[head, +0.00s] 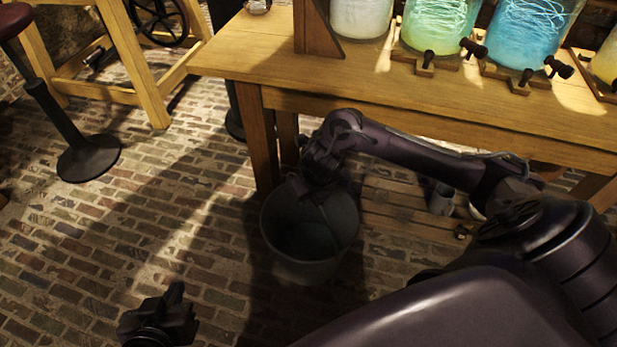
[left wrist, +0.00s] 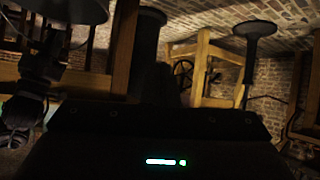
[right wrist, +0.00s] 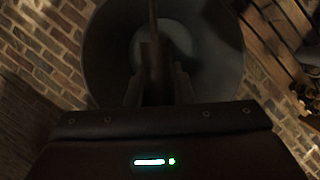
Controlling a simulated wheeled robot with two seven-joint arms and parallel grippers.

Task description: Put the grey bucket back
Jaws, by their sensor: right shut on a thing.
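The grey bucket (head: 308,266) is upright beside the near left table leg; I cannot tell if its base touches the brick floor. My right gripper (head: 306,186) reaches down over its far rim and is shut on its handle. In the right wrist view the handle (right wrist: 153,22) runs up between the fingers of my right gripper (right wrist: 156,80), with the open bucket (right wrist: 218,60) beyond. The bucket looks empty. My left gripper (head: 172,300) is over the floor at the lower left, apart from everything; its opening is unclear.
A wooden table (head: 260,65) carries several glass jars with coloured liquid, including a green one (head: 440,25) and a blue one (head: 530,35). Below it is a low slatted shelf (head: 395,205) with a small grey container (head: 441,200). A stool (head: 88,158) stands left. Brick floor is clear between.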

